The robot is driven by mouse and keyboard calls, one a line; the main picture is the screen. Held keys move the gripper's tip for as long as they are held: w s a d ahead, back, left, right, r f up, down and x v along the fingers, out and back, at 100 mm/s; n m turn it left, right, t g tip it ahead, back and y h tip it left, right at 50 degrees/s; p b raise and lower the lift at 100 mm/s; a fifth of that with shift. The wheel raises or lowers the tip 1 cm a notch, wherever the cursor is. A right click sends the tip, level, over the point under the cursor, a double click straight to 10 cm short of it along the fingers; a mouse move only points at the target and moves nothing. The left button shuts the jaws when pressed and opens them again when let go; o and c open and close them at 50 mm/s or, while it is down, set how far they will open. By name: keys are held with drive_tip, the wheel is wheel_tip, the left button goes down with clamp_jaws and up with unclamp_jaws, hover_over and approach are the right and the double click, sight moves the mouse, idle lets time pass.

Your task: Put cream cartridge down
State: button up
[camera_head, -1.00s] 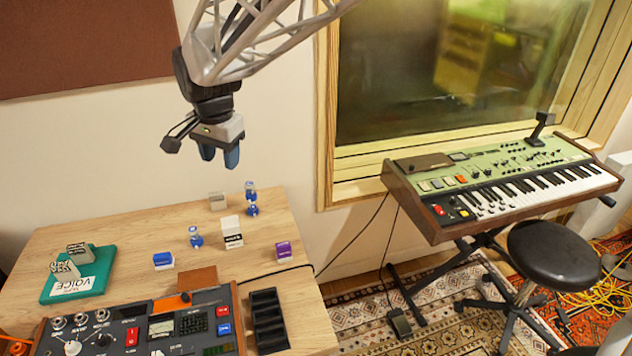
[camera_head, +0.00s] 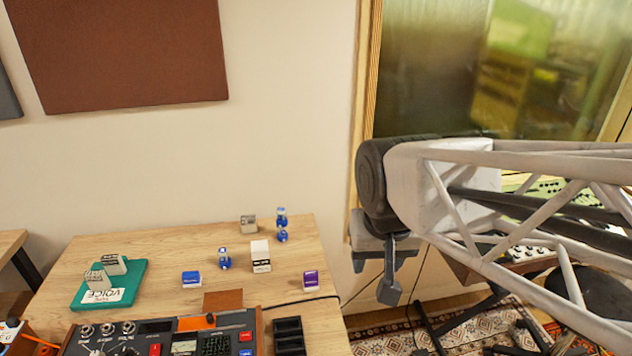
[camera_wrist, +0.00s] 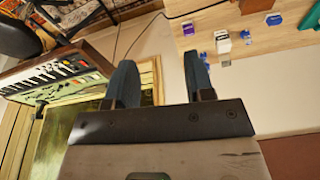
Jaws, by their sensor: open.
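A cream block-shaped cartridge with a dark-lettered label (camera_head: 261,258) stands on the wooden table in the head view. It also shows in the wrist view (camera_wrist: 222,42). A smaller greyish-cream block (camera_head: 248,224) sits behind it near the table's back edge. Two more pale lettered blocks (camera_head: 113,264) rest on a teal mat (camera_head: 128,284) at the left. I cannot tell which block the task means. My gripper (camera_head: 390,290) is off the table's right side in the head view. Its blue fingers are apart with nothing between them in the wrist view (camera_wrist: 160,78).
Small blue-and-clear figures (camera_head: 224,259), a blue block (camera_head: 191,279) and a purple block (camera_head: 310,281) stand on the table. A control console (camera_head: 160,335) and black slotted tray (camera_head: 289,335) line the front. The table's left back is clear. A keyboard shows in the wrist view (camera_wrist: 50,78).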

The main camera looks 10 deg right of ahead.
drive_tip(key=shift+n, duration=0.6)
drive_tip(key=s, duration=0.1)
drive_tip(key=s+d+f, duration=0.1)
drive_tip(key=s, duration=0.2)
drive_tip(key=shift+d+f, duration=0.3)
drive_tip(key=shift+f, duration=0.05)
